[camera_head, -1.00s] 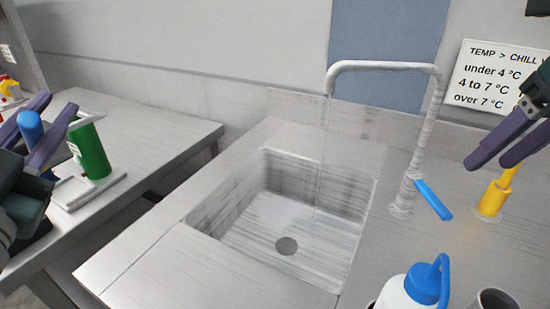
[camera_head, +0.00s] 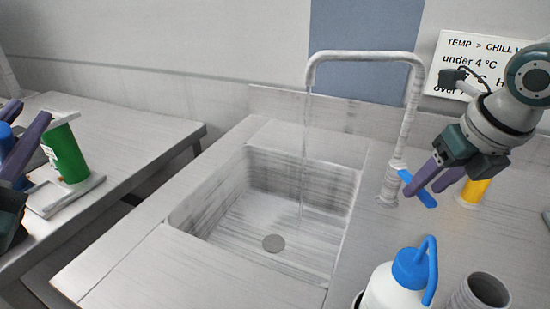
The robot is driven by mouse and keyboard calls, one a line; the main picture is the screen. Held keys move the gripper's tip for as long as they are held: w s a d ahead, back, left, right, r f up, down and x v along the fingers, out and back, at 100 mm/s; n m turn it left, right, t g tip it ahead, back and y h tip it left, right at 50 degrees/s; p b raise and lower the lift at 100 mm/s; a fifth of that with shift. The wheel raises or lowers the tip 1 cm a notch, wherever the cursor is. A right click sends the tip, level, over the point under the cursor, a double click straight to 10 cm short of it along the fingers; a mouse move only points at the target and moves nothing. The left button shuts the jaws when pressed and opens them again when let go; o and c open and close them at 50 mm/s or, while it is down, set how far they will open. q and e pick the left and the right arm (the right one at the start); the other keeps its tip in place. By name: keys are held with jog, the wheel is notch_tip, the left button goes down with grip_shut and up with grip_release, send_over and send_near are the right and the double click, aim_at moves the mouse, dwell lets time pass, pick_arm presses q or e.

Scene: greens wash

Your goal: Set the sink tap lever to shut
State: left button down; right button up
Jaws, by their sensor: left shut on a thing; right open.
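The grey sink tap (camera_head: 413,105) stands behind the right side of the sink. A thin stream of water (camera_head: 303,160) falls from its spout into the basin. Its blue lever (camera_head: 427,199) sticks out from the base of the tap toward the lower right. My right gripper (camera_head: 421,191) is open, with its purple fingers at the lever and partly covering it. I cannot tell whether they touch it. My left gripper (camera_head: 28,112) is at the left edge, shut on a blue object (camera_head: 6,140) that is partly hidden.
The sink basin (camera_head: 255,215) holds only a drain. A yellow object (camera_head: 474,191) stands just behind my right gripper. A white bottle with a blue cap (camera_head: 392,288) and a grey cup (camera_head: 478,292) stand in front. A green cylinder (camera_head: 66,155) stands on the left table.

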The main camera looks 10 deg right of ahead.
grip_shut()
dwell(0.3)
dwell(1.1)
